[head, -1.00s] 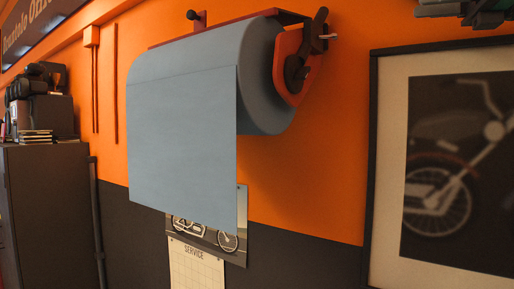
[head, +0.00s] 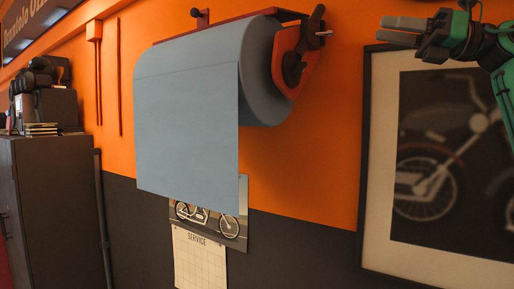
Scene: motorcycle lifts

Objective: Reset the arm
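My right gripper (head: 382,29) is in the upper right of the head view, with its green arm coming in from the right edge. Its two grey fingers point left and stand apart with nothing between them. It appears in front of the top of the framed motorcycle picture and is empty. My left gripper and arm are not in view.
A big blue paper roll (head: 190,120) hangs from a red wall holder (head: 297,62) on the orange wall. A calendar (head: 200,262) hangs below it. A framed motorcycle picture (head: 380,200) is at right, a dark cabinet (head: 55,215) at left.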

